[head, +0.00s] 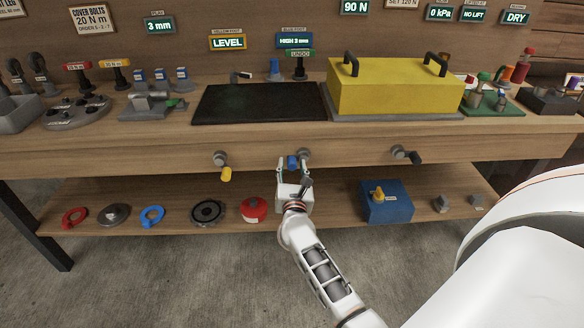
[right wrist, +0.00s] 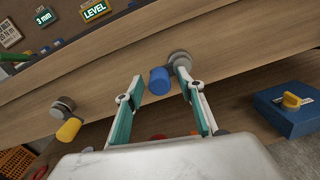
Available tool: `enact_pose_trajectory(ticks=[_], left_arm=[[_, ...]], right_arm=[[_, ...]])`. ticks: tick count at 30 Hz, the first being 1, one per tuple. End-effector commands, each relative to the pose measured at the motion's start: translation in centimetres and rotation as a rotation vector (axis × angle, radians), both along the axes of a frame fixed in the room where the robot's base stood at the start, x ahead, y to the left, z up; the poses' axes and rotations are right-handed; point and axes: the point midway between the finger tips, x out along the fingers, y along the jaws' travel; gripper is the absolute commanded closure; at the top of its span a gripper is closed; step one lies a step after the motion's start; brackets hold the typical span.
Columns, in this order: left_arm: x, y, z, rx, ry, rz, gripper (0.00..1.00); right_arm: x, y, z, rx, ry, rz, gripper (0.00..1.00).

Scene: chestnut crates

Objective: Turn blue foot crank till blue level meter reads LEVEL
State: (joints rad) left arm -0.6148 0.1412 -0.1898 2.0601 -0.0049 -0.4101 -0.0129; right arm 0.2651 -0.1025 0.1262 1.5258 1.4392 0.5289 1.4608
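The blue foot crank has a grey hub (head: 303,154) on the bench's front edge and a blue handle (head: 292,162); the handle also shows in the right wrist view (right wrist: 159,80). My right gripper (head: 293,168) is at the handle. In the right wrist view its fingers (right wrist: 160,86) are open, one on each side of the handle, with gaps visible. The blue foot meter (head: 294,40) shows what looks like HIGH 3 mm; the small text is hard to read. My left gripper is not in view.
A yellow-handled crank (head: 226,174) is to the left and a dark-handled crank (head: 414,157) to the right. The yellow foot meter (head: 228,42) reads LEVEL. A yellow cover (head: 390,88) stands on the bench.

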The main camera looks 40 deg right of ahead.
Motion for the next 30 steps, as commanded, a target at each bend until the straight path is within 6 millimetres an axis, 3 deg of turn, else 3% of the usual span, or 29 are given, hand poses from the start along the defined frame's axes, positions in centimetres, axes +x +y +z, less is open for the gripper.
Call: enact_pose_trajectory(ticks=[1,5,17,30], left_arm=[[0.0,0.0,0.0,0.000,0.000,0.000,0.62],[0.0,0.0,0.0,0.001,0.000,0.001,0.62],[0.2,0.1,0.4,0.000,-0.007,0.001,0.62],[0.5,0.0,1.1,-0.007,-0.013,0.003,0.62]], right_arm=[[0.0,0.0,0.0,0.000,0.000,0.000,0.67],[0.0,0.0,0.0,0.000,0.000,0.000,1.00],[0.0,0.0,-0.2,-0.037,0.023,-0.001,1.00],[-0.2,-0.4,-1.2,-0.313,0.191,-0.002,1.00]])
